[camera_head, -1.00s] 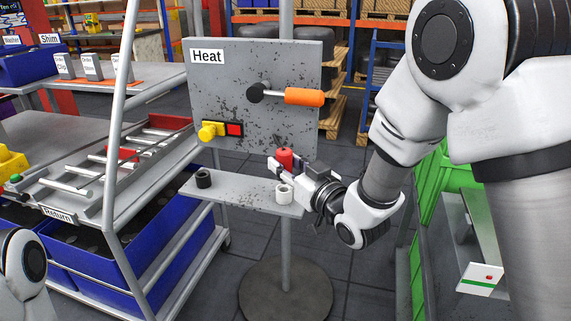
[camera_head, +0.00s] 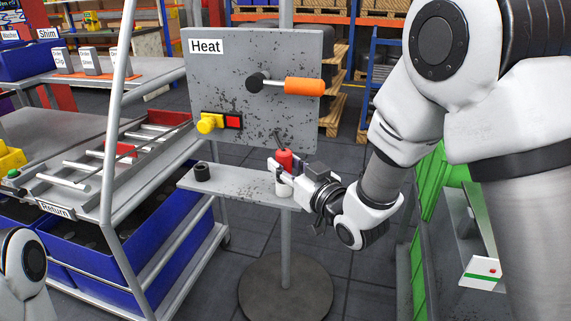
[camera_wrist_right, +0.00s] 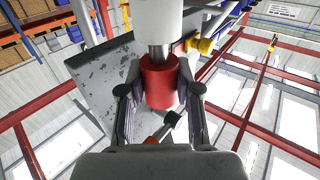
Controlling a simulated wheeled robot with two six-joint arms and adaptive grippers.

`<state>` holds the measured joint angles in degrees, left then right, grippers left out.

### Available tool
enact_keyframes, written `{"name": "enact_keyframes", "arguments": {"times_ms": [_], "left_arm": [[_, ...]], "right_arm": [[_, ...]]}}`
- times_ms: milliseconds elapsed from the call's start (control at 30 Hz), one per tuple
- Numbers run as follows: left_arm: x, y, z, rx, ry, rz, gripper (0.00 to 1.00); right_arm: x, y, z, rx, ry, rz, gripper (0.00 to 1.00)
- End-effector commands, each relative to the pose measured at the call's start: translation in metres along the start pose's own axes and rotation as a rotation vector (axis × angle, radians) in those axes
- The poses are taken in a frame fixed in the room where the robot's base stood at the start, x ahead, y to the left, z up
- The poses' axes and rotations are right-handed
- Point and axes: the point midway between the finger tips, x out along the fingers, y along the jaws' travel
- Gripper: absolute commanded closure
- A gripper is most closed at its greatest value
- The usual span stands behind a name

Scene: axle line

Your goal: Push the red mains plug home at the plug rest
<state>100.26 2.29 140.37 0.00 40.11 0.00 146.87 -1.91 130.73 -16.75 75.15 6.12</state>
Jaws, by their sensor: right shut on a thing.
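My right gripper (camera_head: 283,170) is shut around the red mains plug (camera_head: 285,160), just above the white round socket (camera_head: 284,188) at the right end of the small grey shelf (camera_head: 235,184). In the right wrist view the red plug (camera_wrist_right: 159,82) sits between the two fingers. A short metal shaft (camera_wrist_right: 158,50) shows between the plug and the white socket (camera_wrist_right: 156,18), so a gap remains visible there. The plug looks roughly in line with the socket. The fingers partly cover the plug and socket in the head view. My left gripper is out of view.
The Heat panel (camera_head: 225,75) stands close behind the shelf, with an orange-handled lever (camera_head: 303,87) and a yellow knob (camera_head: 208,123). A black round holder (camera_head: 202,172) sits at the shelf's left end. The Return rack (camera_head: 110,165) stands to the left.

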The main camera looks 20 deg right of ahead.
Motion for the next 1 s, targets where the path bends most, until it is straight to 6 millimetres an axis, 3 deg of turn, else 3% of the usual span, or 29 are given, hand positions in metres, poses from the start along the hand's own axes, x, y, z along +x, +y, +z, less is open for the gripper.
{"name": "enact_keyframes", "arguments": {"times_ms": [1000], "left_arm": [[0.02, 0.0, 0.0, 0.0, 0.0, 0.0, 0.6]], "right_arm": [[0.0, 0.0, 0.024, 0.0, -0.002, 0.0, 1.0]]}}
